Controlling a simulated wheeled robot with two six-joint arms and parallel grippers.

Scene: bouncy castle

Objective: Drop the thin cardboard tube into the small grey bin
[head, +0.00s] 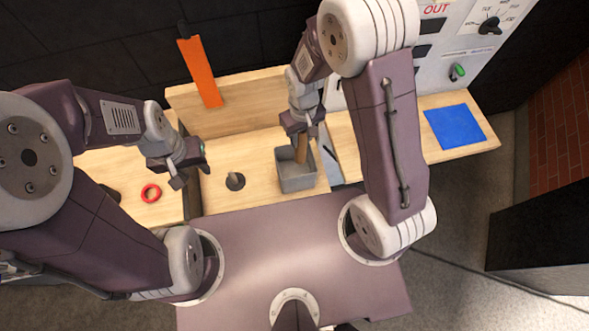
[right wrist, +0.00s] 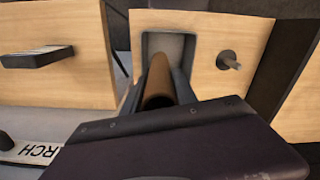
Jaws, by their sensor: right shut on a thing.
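The thin cardboard tube (head: 302,150) is brown and hangs upright from my right gripper (head: 301,135), which is shut on it. Its lower part is over or inside the opening of the small grey bin (head: 297,184); I cannot tell how deep it reaches. In the right wrist view the tube (right wrist: 158,82) points at the bin (right wrist: 188,45), which stands on the wooden table. My left gripper (head: 187,178) is in the air left of the bin, its fingers apart, with nothing seen between them.
A dark round base with a peg (head: 235,181) stands left of the bin. A red ring (head: 151,193) lies further left. An orange strip (head: 199,72) stands at the back. A blue mat (head: 455,127) lies on the right, below a grey control panel (head: 460,40).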

